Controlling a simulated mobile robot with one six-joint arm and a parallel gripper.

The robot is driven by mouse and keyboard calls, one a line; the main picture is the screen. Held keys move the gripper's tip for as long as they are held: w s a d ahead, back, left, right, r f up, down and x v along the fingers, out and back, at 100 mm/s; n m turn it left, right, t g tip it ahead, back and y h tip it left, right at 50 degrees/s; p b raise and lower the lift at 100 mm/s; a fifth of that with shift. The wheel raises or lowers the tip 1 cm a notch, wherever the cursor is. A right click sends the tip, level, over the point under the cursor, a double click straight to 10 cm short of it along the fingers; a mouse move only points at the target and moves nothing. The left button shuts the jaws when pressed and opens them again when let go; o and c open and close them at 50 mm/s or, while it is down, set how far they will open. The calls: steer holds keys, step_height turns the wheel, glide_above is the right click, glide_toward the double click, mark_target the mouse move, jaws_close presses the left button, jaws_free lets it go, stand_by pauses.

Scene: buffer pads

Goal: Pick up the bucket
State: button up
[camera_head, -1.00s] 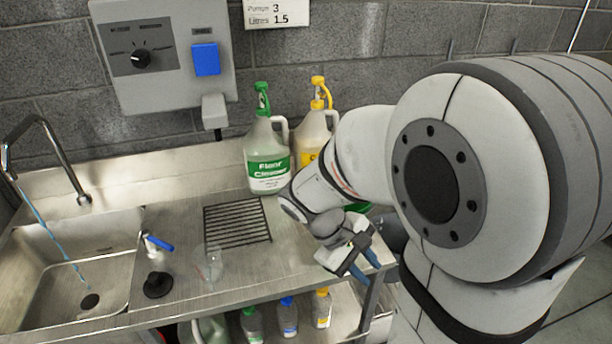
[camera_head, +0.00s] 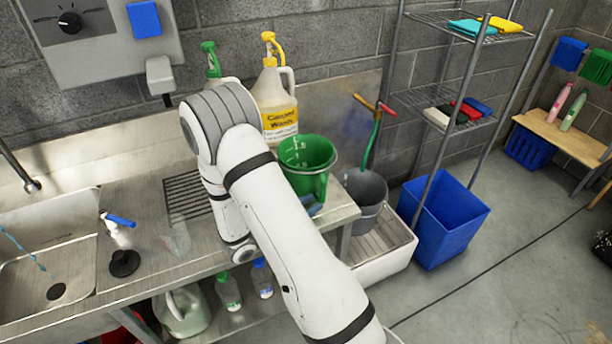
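A green bucket (camera_head: 318,150) with pale markings inside stands upright at the right end of the steel counter, its handle facing me. A grey bucket (camera_head: 372,187) stands lower, in the floor basin right of the counter. My white arm crosses the middle of the view and hides most of my gripper. Blue parts that look like my gripper's fingertips (camera_head: 311,204) show just below the green bucket's handle. I cannot tell whether they touch it or how far apart they are.
Yellow-topped (camera_head: 276,100) and green-topped (camera_head: 210,62) jugs stand behind my arm. The sink (camera_head: 60,235), a spray head (camera_head: 117,222) and a clear cup (camera_head: 176,238) are left. A blue bin (camera_head: 446,222) and wire shelf (camera_head: 465,110) stand right. Floor is free at lower right.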

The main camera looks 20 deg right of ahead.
mark_target(320, 198)
steer(key=p+x, duration=0.2)
steer(key=x, duration=0.4)
steer(key=shift+w+d, duration=0.2)
steer(key=shift+d, duration=0.15)
steer(key=shift+c, duration=0.6)
jaws_close()
